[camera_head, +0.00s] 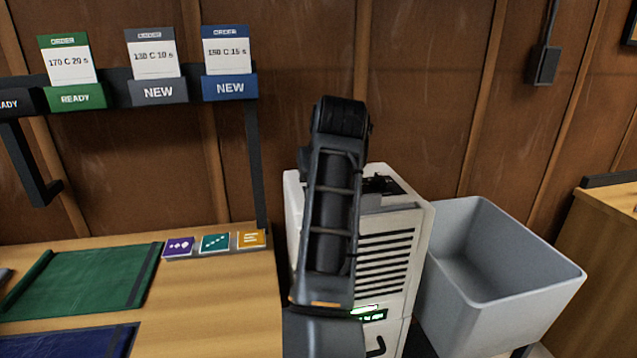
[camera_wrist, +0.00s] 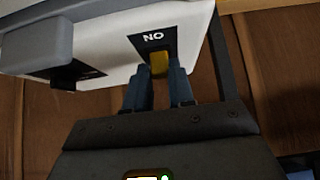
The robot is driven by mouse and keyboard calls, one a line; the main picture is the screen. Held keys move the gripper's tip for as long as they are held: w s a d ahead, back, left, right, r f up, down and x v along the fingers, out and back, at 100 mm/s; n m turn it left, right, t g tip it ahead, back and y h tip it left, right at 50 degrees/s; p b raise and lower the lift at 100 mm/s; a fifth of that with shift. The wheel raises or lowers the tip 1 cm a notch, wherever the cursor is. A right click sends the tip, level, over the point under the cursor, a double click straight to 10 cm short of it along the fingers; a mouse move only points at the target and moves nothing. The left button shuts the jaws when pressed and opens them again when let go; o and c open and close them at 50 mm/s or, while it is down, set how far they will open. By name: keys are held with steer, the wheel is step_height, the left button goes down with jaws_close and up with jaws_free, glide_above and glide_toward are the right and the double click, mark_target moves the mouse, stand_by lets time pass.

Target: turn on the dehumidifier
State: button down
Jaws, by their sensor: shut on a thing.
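The dehumidifier (camera_head: 395,212) is a white cabinet with dark side vents, standing right of the workbench in the head view. My arm covers its left part. In the wrist view its white panel (camera_wrist: 100,48) carries a black plate (camera_wrist: 153,40) with letters reading "NO" as seen here, which fits "ON" upside down. A yellow switch lever (camera_wrist: 159,65) sticks out of the plate. My gripper (camera_wrist: 161,77) is shut on this lever, one finger on each side. My arm hides the gripper in the head view.
A grey open bin (camera_head: 500,270) stands close on the dehumidifier's right. The wooden workbench (camera_head: 215,310) is on the left, with a green mat (camera_head: 85,280) and several coloured tiles. An order rack (camera_head: 118,92) hangs above it. The wood-panelled wall is behind.

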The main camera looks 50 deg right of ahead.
stand_by(0.3)
steer(key=c, duration=1)
jaws_free()
steer(key=shift+o, duration=0.2)
steer(key=v, duration=0.8)
steer(key=shift+f, duration=0.1)
